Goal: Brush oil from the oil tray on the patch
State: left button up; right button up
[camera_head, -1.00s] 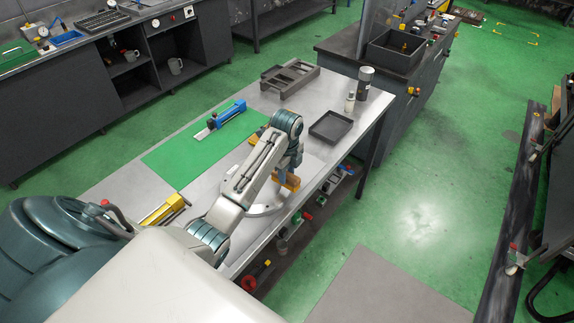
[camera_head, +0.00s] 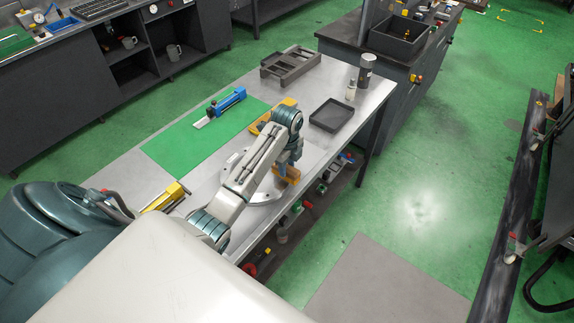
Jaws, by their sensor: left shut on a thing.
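My left gripper (camera_head: 290,163) points down over the near edge of the metal workbench (camera_head: 226,158). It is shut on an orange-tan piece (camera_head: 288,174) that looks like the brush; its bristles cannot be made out. The dark, shallow, square oil tray (camera_head: 331,115) lies on the bench beyond and right of the gripper, apart from it. A pale round plate (camera_head: 264,192) lies partly hidden beneath my left arm. I cannot make out the patch. My right gripper is not in view.
A green mat (camera_head: 196,148) bears a blue tool (camera_head: 228,101). A yellow block (camera_head: 262,127) is partly behind my arm. A yellow tool (camera_head: 166,196) lies nearer.

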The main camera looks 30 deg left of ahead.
pick_arm(q)
jog(key=shift+f, duration=0.25)
jog(key=shift+f+b, duration=0.35)
jog(key=shift+f, duration=0.4)
jog(key=shift+s, duration=0.1)
jog(key=shift+s+r+p, duration=0.1)
jog(key=shift+s+p, duration=0.25)
jog(key=shift+s, duration=1.25)
jog(key=shift+s+a, duration=0.1)
jog(key=shift+s, duration=1.5)
jog(key=shift+w+f, duration=0.2)
jog(key=shift+w, duration=3.05)
jog(key=shift+r, duration=3.05)
